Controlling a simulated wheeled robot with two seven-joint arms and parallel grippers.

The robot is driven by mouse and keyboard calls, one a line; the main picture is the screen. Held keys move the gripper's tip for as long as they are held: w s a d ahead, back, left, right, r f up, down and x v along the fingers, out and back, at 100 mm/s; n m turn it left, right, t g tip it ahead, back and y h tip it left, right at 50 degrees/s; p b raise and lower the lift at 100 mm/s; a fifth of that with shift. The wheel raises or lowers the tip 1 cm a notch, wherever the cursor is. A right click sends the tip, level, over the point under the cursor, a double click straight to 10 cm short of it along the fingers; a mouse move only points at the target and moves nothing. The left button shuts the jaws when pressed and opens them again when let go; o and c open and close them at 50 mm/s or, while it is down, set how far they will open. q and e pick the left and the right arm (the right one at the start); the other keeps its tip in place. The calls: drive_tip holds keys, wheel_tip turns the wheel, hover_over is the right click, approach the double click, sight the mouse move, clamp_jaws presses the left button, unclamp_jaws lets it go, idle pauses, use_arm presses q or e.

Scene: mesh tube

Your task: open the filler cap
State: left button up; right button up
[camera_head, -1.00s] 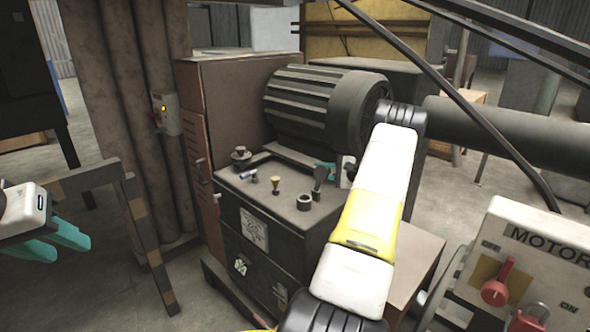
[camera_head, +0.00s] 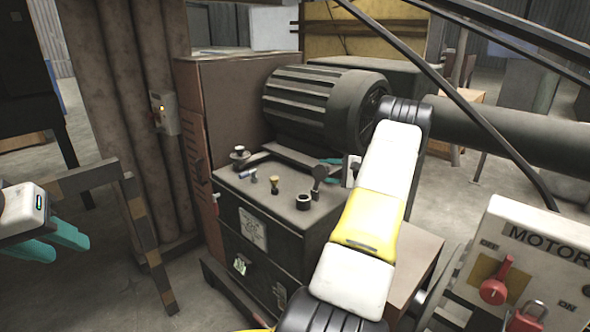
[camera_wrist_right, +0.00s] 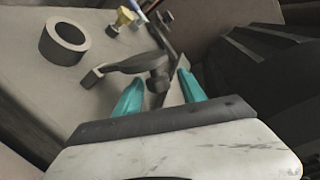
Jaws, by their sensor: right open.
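A dark fitting with a stem and rounded top (camera_head: 319,174), perhaps the filler cap, stands at the right rear of the dark cabinet's top. In the right wrist view its dark arm (camera_wrist_right: 137,65) reaches left from a post. My right gripper (camera_wrist_right: 160,92) is open, its teal fingertips on either side of the post's lower part; I cannot tell whether they touch it. In the head view one teal finger (camera_head: 331,161) shows just behind the fitting, and my forearm hides the rest. My left gripper (camera_head: 62,240) hangs at the far left, away from the cabinet; its fingers look apart.
A ribbed motor (camera_head: 310,100) stands behind. A motor control box (camera_head: 530,255) is at right, a striped barrier (camera_head: 135,215) at left.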

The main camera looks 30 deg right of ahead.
drive_tip(key=v, duration=0.5)
drive_tip(key=shift+s, duration=0.1)
idle(0.4)
